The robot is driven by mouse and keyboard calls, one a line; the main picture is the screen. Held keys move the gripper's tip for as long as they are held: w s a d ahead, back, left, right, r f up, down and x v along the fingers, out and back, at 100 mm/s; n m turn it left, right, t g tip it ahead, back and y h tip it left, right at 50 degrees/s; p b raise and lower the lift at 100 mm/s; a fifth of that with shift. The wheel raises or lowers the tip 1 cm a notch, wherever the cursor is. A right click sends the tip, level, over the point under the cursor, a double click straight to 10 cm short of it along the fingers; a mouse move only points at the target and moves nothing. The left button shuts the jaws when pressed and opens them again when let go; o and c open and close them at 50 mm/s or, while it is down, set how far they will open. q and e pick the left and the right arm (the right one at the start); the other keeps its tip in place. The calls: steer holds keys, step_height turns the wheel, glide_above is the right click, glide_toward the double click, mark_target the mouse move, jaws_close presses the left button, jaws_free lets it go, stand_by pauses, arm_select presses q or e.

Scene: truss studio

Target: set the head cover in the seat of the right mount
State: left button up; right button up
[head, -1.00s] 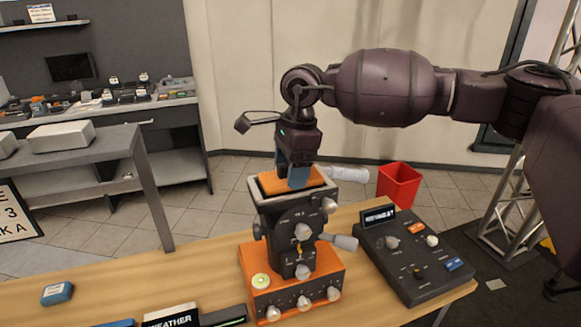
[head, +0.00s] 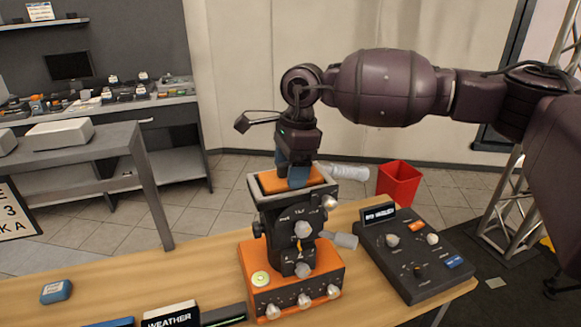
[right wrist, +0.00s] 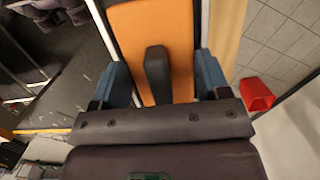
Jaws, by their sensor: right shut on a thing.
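The head cover (head: 268,183) is an orange plate with a dark upright grip. It lies within the pale rim of the right mount (head: 302,221), a black head on an orange base on the table. My right gripper (head: 298,178) is above the mount, its blue fingers pointing down and shut on the cover. In the right wrist view the cover (right wrist: 135,40) lies below the fingers, with its grip between them. Whether the cover is fully down in the seat cannot be told. My left gripper is not in view.
A dark control console (head: 420,262) stands right of the mount. A blue block (head: 56,292) and a WEATHER sign (head: 170,317) are on the table (head: 130,275) at left and front. A red bin (head: 398,184) is on the floor behind.

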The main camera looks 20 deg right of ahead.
steer(key=shift+f, duration=0.1)
steer(key=o, duration=1)
steer(key=shift+f, duration=0.1)
steer(key=shift+s, duration=0.1)
steer(key=r, duration=0.3)
steer(key=d+r, duration=0.1)
steer(key=r, duration=0.7)
steer(key=shift+d, duration=0.3)
